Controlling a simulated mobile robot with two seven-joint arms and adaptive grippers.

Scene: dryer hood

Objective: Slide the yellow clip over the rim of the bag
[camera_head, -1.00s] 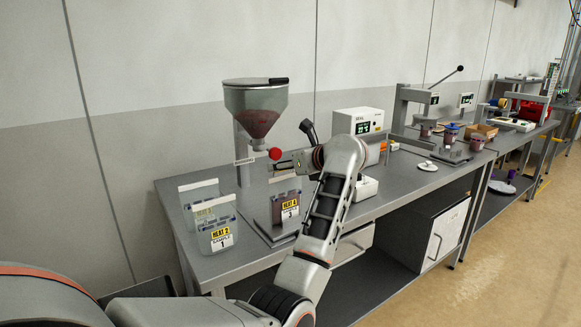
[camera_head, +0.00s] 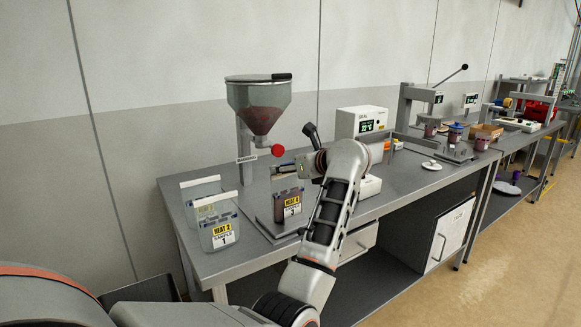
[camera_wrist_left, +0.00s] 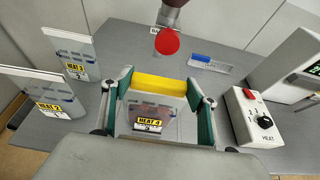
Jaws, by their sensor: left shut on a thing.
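The yellow clip (camera_wrist_left: 158,87) is a bar held lengthwise between the green fingers of my left gripper (camera_wrist_left: 160,95), which is shut on it. In the head view my left gripper (camera_head: 296,166) is at the top of the bag labelled HEAT 4 (camera_head: 289,194). In the left wrist view this bag (camera_wrist_left: 152,112) stands between the fingers, with its upper edge at the clip. The clip hides the rim, so I cannot tell whether the rim is inside the clip. The clip is not clear in the head view. My right gripper is not in view.
Two more bags stand to the left, HEAT 2 (camera_wrist_left: 45,92) and HEAT 3 (camera_wrist_left: 72,55). The hopper with a red knob (camera_head: 258,105) is behind the bag. A sealer-like control box (camera_wrist_left: 253,118) is close on the right. The grey bench (camera_head: 240,262) is clear in front.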

